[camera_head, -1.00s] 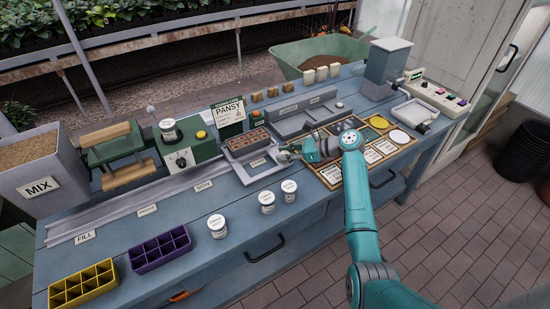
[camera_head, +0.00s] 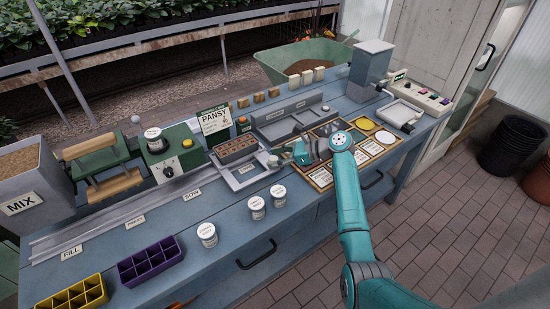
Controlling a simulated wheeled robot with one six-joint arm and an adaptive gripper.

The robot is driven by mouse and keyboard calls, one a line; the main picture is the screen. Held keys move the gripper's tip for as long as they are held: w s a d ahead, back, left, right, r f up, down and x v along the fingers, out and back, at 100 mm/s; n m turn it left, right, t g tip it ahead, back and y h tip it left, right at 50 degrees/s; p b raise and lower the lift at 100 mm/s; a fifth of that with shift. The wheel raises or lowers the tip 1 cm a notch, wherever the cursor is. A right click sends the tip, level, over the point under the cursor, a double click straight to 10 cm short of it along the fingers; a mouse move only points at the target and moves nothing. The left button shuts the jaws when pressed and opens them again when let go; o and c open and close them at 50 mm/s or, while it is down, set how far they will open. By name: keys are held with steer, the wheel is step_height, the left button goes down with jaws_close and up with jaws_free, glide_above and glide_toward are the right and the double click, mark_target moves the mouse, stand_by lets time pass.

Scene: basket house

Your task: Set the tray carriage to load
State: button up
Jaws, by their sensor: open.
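The tray carriage (camera_head: 236,178) is a light grey holder at the right part of the long rail on the blue bench. A brown cell tray (camera_head: 236,147) sits in it. A small label (camera_head: 247,168) on it is too small to read. A small rounded knob-like piece (camera_head: 273,161) shows at its right side. My gripper (camera_head: 287,156) is open and low over the bench, just right of the carriage, its fingers pointing left near that piece. I cannot tell whether they touch it. The teal arm hides part of the card board behind it.
The rail (camera_head: 110,222) runs left past labels FILL, PRESS and SOW. White jars (camera_head: 257,208) stand in front of it. Purple (camera_head: 150,260) and yellow (camera_head: 80,293) cell trays lie at the front left. The MIX bin (camera_head: 30,195) and green press (camera_head: 98,165) stand beyond the rail.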

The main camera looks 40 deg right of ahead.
steer(key=v, duration=1.1)
steer(key=shift+s+d, duration=0.2)
steer(key=shift+d, duration=0.05)
steer(key=shift+r, duration=0.15)
